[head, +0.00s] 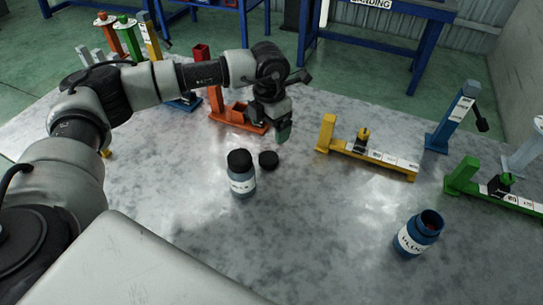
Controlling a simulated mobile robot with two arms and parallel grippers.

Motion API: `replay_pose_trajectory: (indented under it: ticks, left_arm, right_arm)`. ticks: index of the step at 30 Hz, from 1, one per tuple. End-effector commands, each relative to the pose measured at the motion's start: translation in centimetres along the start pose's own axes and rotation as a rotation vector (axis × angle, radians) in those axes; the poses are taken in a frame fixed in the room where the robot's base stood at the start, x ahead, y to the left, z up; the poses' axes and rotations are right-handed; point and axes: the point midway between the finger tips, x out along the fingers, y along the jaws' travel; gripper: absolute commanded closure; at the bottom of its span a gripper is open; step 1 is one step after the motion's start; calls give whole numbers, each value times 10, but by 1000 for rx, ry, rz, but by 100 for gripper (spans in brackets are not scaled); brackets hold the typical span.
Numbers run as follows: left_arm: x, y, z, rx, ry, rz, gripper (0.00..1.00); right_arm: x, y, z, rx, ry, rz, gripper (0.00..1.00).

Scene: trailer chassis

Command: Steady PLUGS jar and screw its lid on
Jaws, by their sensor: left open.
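The PLUGS jar (412,242) is blue with a white label and stands upright at the right front of the metal table. Its mouth is uncovered, with a dark inside. A loose black lid (268,160) lies on the table left of centre. A second, grey-blue jar (242,185) with a black lid on it stands just left of the loose lid; its label is hard to read. My left gripper (283,130) is open and empty, pointing down above and slightly right of the loose lid, well away from the PLUGS jar. My right gripper is out of view.
An orange stand (238,117) is just behind my left gripper. A yellow stand (372,160) lies right of centre, with blue (452,120) and green (495,193) stands farther right. The table is clear between the two jars.

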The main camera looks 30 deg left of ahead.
Motion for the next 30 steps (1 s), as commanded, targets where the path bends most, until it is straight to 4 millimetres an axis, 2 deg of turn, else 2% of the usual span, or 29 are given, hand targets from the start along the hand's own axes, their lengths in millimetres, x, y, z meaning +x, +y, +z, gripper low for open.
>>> replay_pose_trajectory:
  ticks: [11,21,30]
  left_arm:
    - [2,3,-1,-2,7,12,14]
    - [49,2,-1,-1,8,10,14]
    - [55,2,-1,-1,5,10,14]
  right_arm:
    - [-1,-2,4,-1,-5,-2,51]
    - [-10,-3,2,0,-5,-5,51]
    - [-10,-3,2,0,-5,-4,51]
